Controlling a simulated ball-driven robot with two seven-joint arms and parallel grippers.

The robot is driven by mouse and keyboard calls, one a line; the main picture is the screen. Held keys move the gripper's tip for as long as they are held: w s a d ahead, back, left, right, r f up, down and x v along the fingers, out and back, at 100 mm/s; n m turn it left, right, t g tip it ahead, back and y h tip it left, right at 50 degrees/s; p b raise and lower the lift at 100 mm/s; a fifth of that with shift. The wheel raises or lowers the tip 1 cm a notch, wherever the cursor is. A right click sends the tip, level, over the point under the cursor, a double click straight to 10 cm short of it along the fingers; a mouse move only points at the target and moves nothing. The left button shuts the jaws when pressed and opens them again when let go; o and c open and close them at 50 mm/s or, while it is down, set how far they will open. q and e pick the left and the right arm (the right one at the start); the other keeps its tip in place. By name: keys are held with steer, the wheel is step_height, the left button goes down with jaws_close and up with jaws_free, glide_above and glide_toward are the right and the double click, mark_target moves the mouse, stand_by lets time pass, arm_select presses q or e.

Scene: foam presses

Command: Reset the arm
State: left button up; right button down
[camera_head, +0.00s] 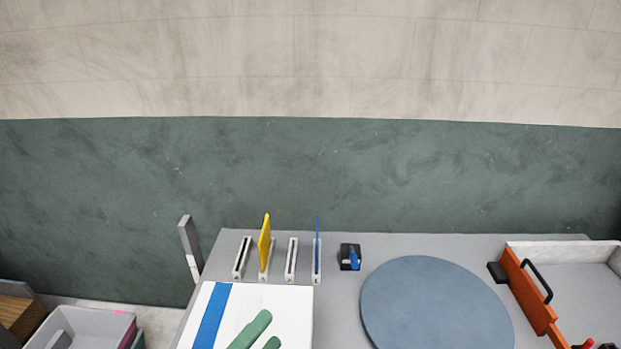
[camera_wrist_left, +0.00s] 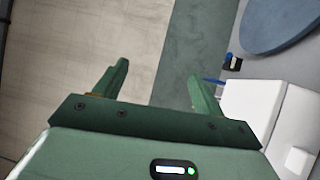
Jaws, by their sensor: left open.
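My left gripper (camera_head: 266,331) shows at the bottom of the head view as two green fingers, in front of a white block with a blue stripe (camera_head: 212,313). In the left wrist view the same gripper (camera_wrist_left: 158,76) has its two fingers well apart, with nothing between them but floor and wall in the background. The rest of the left arm is out of the head view. My right gripper is in neither view.
The grey table (camera_head: 340,300) carries a row of slotted holders, one with a yellow plate (camera_head: 265,242), one with a blue plate (camera_head: 317,245). A small black-and-blue item (camera_head: 350,257), a blue disc (camera_head: 435,305) and an orange-fronted tray (camera_head: 527,292) stand rightward. Grey bin (camera_head: 85,325) at lower left.

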arm_select(q)
steer(key=s+a+f+m+g+y, duration=0.2)
steer(key=a+f+m+g+y, duration=0.35)
steer(key=f+m, duration=0.6)
steer(key=s+a+m+g+y, duration=0.25)
steer(key=a+y, duration=0.25)
steer(key=a, duration=0.3)
steer(key=s+a+m+g+y, duration=0.1)
steer(key=s+a+m+y, duration=0.1)
steer(key=a+m+y, duration=0.45)
steer(key=s+d+f+n+g+h+b, duration=0.1)
steer(key=s+f+n+g+h+b, duration=0.15)
steer(key=f, duration=1.55)
steer(key=s+d+f+n+g+h+b, duration=0.15)
steer(key=s+f+b, duration=0.25)
steer(key=f, duration=1.4)
steer(key=s+f+n+g+h+b, duration=0.1)
steer(key=s+f+b, duration=0.3)
steer(key=s+f, duration=1.3)
steer(key=shift+s+a+f+n+g+h, duration=0.2)
steer(key=shift+s+n+g+h, duration=0.25)
steer(key=shift+s, duration=0.2)
